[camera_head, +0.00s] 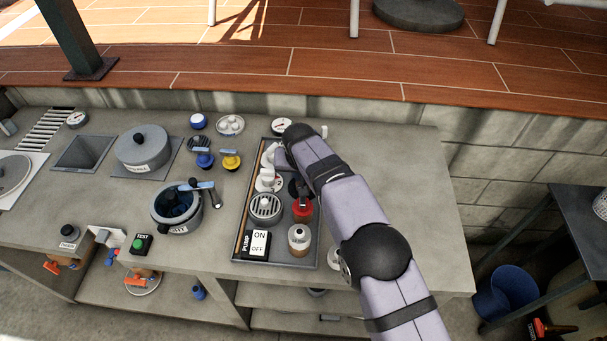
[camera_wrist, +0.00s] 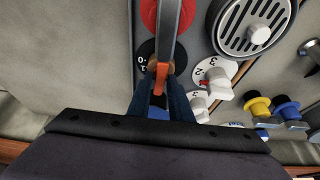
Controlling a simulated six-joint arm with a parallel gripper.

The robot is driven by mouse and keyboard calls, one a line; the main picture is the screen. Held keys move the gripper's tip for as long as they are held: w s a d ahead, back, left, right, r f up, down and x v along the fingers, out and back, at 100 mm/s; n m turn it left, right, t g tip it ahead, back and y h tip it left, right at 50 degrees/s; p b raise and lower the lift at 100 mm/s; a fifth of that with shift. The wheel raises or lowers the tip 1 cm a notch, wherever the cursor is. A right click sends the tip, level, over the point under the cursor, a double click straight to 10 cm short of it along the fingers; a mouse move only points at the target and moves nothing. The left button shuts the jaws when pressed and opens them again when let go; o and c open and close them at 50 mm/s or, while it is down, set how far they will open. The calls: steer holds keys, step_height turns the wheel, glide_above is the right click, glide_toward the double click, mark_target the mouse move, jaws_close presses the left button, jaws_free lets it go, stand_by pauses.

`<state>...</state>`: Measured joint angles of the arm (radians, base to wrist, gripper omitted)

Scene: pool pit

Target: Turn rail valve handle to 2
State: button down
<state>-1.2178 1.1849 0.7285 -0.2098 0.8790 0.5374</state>
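In the wrist view, a black dial (camera_wrist: 147,52) marked 0 and 1 lies under my gripper (camera_wrist: 160,85). An orange handle piece (camera_wrist: 160,76) stands between the dark blue fingers, in line with a grey bar. Whether the fingers press on it is unclear. A white dial (camera_wrist: 201,70) with 2 and 3 on it carries a white knob (camera_wrist: 217,88) and a red mark, to the right of the fingers. Another white dial lies below it. I cannot tell which is the rail valve. In the head view, my gripper (camera_head: 299,188) is over the tray, largely hidden by my wrist.
The tray (camera_head: 240,216) also holds a red-topped part (camera_head: 302,209), a round grille (camera_head: 265,207), an ON/OFF switch (camera_head: 257,244) and a bottle-like part (camera_head: 299,238). Pots and blue and yellow knobs stand to the left. The counter (camera_head: 420,190) right of my arm is mostly clear.

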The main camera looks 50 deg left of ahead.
steer(key=shift+f, duration=0.1)
steer(key=shift+a+m+b, duration=0.1)
steer(key=shift+m+b, duration=0.3)
steer(key=shift+m+t+h, duration=0.4)
steer(key=shift+m+h, duration=0.1)
steer(key=shift+m, duration=0.6)
steer(key=c, duration=1.8)
jaws_free()
steer(key=shift+o, duration=0.2)
steer(key=b+v, duration=0.3)
steer(key=v, duration=0.4)
steer(key=shift+r, duration=0.25)
